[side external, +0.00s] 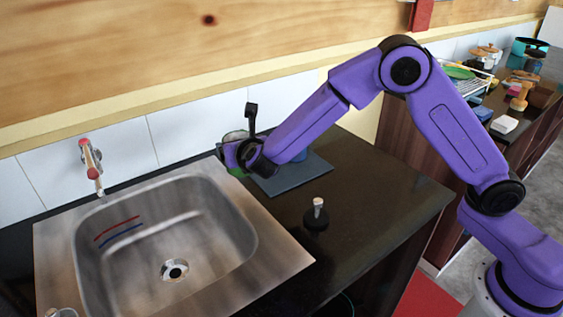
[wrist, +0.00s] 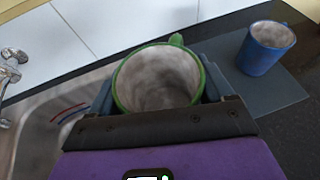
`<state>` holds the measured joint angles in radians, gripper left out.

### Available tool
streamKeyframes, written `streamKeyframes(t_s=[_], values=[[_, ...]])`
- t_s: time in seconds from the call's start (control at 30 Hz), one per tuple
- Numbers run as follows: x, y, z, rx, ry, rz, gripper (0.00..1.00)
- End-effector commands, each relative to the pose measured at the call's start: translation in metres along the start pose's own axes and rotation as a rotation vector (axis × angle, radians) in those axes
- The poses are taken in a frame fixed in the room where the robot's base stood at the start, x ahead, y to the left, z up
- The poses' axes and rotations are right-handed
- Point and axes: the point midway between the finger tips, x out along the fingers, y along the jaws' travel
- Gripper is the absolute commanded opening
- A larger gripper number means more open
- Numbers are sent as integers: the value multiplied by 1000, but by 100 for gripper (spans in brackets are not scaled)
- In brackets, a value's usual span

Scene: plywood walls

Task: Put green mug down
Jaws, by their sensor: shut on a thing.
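The green mug (wrist: 158,80) is between the fingers of my gripper (wrist: 157,95) in the wrist view. Its green rim and pale, stained inside face the camera, and its handle points away at the top. My gripper is shut on the mug. In the side external view my gripper (side external: 238,152) is at the back of the counter, near the sink's back right corner and the dark mat. Only a bit of green shows there, and most of the mug is hidden. I cannot tell whether the mug touches a surface.
A blue mug (wrist: 266,48) stands on the dark mat (wrist: 246,92), right of my gripper. The steel sink (side external: 245,195) with its tap (side external: 91,160) is at left. A dark stopper-like object (side external: 317,214) stands on the counter. The counter's right part (side external: 390,200) is clear.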

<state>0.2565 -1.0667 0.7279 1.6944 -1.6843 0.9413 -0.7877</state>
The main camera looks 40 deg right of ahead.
Motion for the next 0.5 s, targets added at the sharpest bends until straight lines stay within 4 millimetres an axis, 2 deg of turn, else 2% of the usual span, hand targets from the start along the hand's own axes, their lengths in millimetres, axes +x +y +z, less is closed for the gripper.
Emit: streamKeyframes(t_s=[0.03,0.3,0.5], values=[[-5,-22,6,5,-3,-8,23],[-40,-123,13,15,-3,-35,23],[-62,-172,12,18,-2,-42,23]])
